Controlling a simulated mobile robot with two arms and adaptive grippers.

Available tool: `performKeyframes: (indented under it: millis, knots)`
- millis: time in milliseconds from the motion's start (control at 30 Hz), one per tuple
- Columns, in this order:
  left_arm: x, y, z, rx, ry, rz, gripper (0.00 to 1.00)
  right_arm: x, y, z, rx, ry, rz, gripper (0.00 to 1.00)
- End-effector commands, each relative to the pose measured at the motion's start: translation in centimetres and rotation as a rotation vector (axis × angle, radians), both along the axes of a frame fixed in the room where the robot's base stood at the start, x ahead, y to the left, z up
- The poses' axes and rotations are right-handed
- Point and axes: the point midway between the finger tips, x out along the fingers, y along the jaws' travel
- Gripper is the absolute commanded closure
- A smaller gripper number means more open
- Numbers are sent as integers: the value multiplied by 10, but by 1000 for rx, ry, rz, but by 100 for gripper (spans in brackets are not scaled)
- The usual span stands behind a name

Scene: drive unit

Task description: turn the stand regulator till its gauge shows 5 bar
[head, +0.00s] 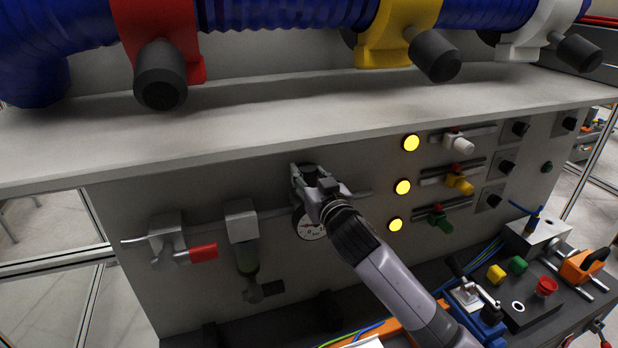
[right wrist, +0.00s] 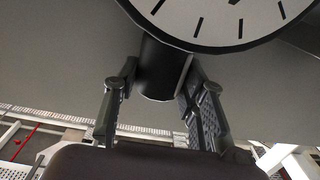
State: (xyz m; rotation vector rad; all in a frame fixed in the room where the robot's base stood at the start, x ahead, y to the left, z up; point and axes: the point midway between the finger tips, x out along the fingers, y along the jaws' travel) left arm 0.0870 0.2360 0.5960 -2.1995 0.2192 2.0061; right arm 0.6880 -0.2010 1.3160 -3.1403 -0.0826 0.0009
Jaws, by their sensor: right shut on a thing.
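The stand regulator's round white gauge (head: 311,231) sits on the grey front panel, partly covered by my right gripper. My right gripper (head: 306,176) is at the regulator, above the gauge in the head view. In the right wrist view its two fingers are on either side of the dark cylindrical knob (right wrist: 160,66) and shut on it. My left gripper is not in view.
Left of the gauge, a filter unit (head: 241,222) and a valve with a red handle (head: 203,253) hang on the same pipe. A grey shelf (head: 290,120) juts out above. Lit yellow lamps (head: 403,187) and coloured valves are to the right.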

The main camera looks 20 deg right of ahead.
Motion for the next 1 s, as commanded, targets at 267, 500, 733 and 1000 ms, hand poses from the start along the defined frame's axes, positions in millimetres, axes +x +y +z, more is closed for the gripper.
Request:
performKeyframes:
  millis: [267,500,733,1000]
  knots:
    - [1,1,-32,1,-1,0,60,0,6,-6,12,1,-190,90]
    - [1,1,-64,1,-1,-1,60,1,8,-7,8,2,-371,90]
    - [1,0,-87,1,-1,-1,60,2,9,-6,4,2,-502,90]
    - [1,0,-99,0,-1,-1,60,2,8,-2,-1,2,-576,90]
